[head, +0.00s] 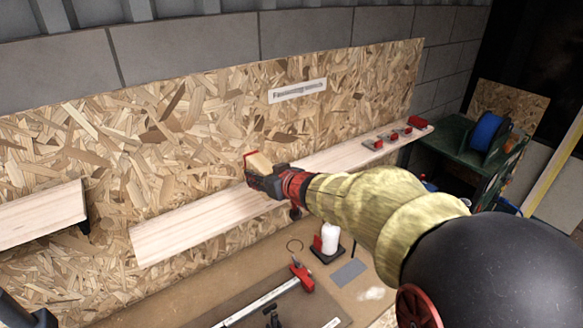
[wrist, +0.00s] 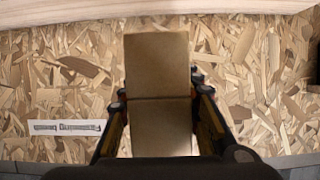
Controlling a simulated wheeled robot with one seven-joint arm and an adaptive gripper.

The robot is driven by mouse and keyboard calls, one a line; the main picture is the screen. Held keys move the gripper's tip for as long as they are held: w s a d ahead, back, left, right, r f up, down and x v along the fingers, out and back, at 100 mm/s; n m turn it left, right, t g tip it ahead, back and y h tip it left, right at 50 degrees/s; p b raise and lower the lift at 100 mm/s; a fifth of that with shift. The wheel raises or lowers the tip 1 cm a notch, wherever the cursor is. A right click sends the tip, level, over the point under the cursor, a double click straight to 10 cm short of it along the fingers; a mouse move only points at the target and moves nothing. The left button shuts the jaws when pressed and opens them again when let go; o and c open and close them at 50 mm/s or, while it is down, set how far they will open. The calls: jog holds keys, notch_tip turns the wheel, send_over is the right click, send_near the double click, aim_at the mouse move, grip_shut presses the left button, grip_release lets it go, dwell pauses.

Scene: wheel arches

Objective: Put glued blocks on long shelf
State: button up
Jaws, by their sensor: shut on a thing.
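My gripper (head: 270,183) is shut on a wooden block piece (head: 259,164), pale tan with a red edge in the head view. In the wrist view the glued blocks (wrist: 158,75) appear as two plain brown faces with a seam across, between the two fingers of my gripper (wrist: 160,108). The long shelf (head: 185,222) is a pale plank along the chipboard wall. In the head view the held piece overlaps the wall just above the shelf's middle. In the wrist view the shelf edge (wrist: 90,12) crosses the top, apart from the blocks in the picture.
Several small red and grey pieces (head: 398,134) sit at the shelf's far right end. A shorter shelf (head: 40,213) is at the left. Below are a workbench with a white bottle (head: 330,239) and a red clamp (head: 302,275). The long shelf's left part is bare.

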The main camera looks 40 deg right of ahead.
jog(key=f+b+x, duration=0.1)
jog(key=x, duration=0.4)
jog(key=s+f+b+x, duration=0.1)
jog(key=x, duration=0.4)
jog(key=a+f+b+x, duration=0.1)
jog(key=b+x, duration=0.1)
jog(key=x, duration=0.3)
jog(key=shift+f, duration=0.25)
jog(key=shift+w+f+b, duration=0.2)
jog(key=shift+f+b, duration=0.45)
jog(key=shift+f, duration=1.15)
jog(key=shift+f, duration=0.2)
jog(key=o, duration=1.2)
jog(key=shift+o, duration=0.2)
